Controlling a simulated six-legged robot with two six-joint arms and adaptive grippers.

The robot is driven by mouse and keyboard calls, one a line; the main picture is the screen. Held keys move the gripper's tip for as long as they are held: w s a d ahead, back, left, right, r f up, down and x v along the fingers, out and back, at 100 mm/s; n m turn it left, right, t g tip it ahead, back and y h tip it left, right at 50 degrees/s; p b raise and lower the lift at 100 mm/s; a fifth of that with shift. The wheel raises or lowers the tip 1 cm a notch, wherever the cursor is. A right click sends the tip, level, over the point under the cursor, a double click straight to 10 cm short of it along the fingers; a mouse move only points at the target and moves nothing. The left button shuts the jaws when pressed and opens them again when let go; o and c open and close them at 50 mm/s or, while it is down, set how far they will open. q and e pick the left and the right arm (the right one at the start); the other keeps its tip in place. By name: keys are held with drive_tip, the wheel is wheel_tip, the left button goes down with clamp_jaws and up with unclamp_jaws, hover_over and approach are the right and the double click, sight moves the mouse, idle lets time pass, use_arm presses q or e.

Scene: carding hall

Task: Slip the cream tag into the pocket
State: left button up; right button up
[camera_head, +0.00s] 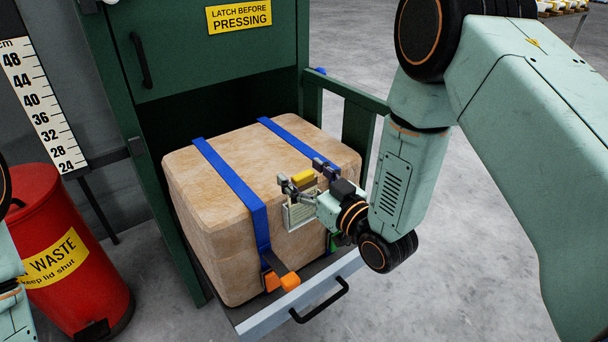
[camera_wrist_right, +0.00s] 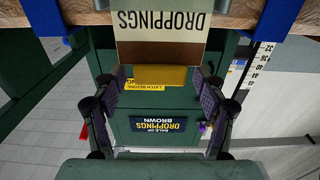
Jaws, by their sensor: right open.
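The cream tag (camera_wrist_right: 160,22) carries dark lettering that reads DROPPINGS, upside down in the right wrist view, with a brownish band beside the cream part. A yellow tab (camera_head: 303,178) stands above the bale's top front edge and also shows in the wrist view (camera_wrist_right: 160,77). The pale pocket (camera_head: 300,214) is on the front of the strapped bale (camera_head: 222,170), partly hidden by my gripper. My right gripper (camera_head: 305,177) is open, its fingers on either side of the yellow tab. I cannot tell how deep the tag sits in the pocket. My left gripper is out of view.
Blue straps (camera_head: 232,183) cross the bale, with orange pieces (camera_head: 290,282) low at the front. The green press (camera_head: 215,50) stands behind; its grey front ledge has a black handle (camera_head: 320,303). A red waste bin (camera_head: 65,235) stands left. Grey floor is clear at right.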

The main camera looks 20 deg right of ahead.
drive_tip(key=shift+s, duration=0.1)
drive_tip(key=v, duration=1.1)
drive_tip(key=shift+s+d, duration=0.2)
drive_tip(key=shift+s, duration=0.2)
drive_tip(key=shift+r, duration=0.1)
drive_tip(key=s+f+m+g+h+p, duration=0.1)
drive_tip(key=s+f+m+g+h, duration=0.2)
drive_tip(key=f, duration=0.4)
drive_tip(key=s+f+g+p, duration=0.1)
drive_tip(key=s+f+g, duration=0.2)
drive_tip(key=f+g, duration=0.3)
drive_tip(key=s+f+g+h+p, duration=0.1)
drive_tip(key=s+g+p, duration=0.1)
drive_tip(key=s, duration=0.5)
drive_tip(key=s+d+f+m+g+h+p, duration=0.1)
drive_tip(key=s+g+p, duration=0.1)
drive_tip(key=s, duration=0.4)
drive_tip(key=s+d+f+g+h+p, duration=0.1)
drive_tip(key=s+g+p, duration=0.1)
drive_tip(key=s+g, duration=0.2)
drive_tip(key=shift+s+f, duration=0.35)
drive_tip(key=shift+s, duration=1.45)
drive_tip(key=shift+d, duration=0.15)
